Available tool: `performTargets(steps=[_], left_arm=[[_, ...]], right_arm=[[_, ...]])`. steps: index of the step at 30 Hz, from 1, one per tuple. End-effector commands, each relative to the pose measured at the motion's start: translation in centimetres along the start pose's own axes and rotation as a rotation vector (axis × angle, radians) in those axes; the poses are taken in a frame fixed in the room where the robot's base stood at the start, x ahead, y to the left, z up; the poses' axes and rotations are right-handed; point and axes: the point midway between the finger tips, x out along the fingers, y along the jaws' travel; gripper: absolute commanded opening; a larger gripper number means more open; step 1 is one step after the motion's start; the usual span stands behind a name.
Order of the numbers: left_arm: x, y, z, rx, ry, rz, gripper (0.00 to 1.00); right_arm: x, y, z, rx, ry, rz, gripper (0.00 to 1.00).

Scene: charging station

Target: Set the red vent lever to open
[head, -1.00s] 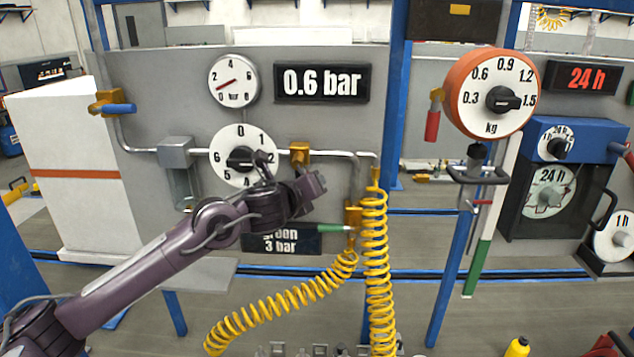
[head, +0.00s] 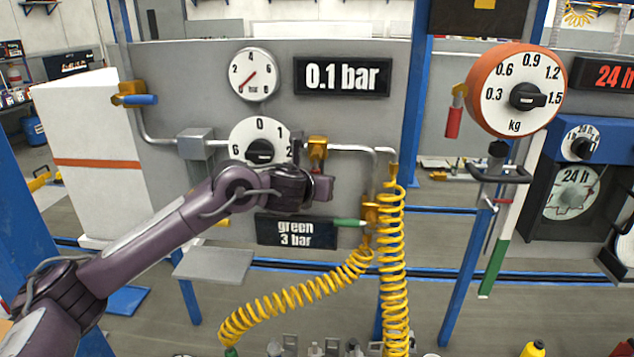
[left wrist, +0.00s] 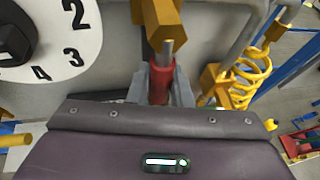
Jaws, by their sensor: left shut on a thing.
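The red vent lever (left wrist: 159,86) hangs straight below its yellow valve (head: 318,147) on the pipe; the valve also shows in the left wrist view (left wrist: 165,20). My left gripper (head: 320,186) is shut on the red handle, with a finger on each side of it in the left wrist view (left wrist: 160,90). In the head view the gripper hides most of the handle. The pressure display (head: 342,77) reads 0.1 bar, and the round gauge (head: 255,74) has its needle low. My right gripper is out of view.
The numbered dial (head: 262,135) is close left of the valve, partly behind my arm. A yellow coiled hose (head: 393,255) and a green-handled valve (head: 350,222) are close by on the right and below. Another red handle (head: 453,122) hangs beside the orange kg dial (head: 515,90).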

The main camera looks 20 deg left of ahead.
Motion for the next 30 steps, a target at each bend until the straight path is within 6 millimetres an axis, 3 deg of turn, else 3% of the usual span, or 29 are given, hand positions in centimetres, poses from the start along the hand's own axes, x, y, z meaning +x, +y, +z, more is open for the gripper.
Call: performTargets(steps=[12,13,17,26,30], left_arm=[[0.0,0.1,-0.1,0.010,0.004,0.004,0.00],[0.0,0.1,-0.1,0.010,0.004,0.004,0.23],[0.0,0.1,-0.1,0.009,0.003,0.004,0.40],[-0.1,0.1,0.0,0.007,0.002,0.003,0.41],[-1.4,0.1,0.0,0.007,0.001,0.001,0.41]], right_arm=[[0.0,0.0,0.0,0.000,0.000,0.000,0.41],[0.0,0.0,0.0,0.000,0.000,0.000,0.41],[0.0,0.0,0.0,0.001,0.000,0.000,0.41],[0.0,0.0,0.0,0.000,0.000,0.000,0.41],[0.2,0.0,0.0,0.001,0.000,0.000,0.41]])
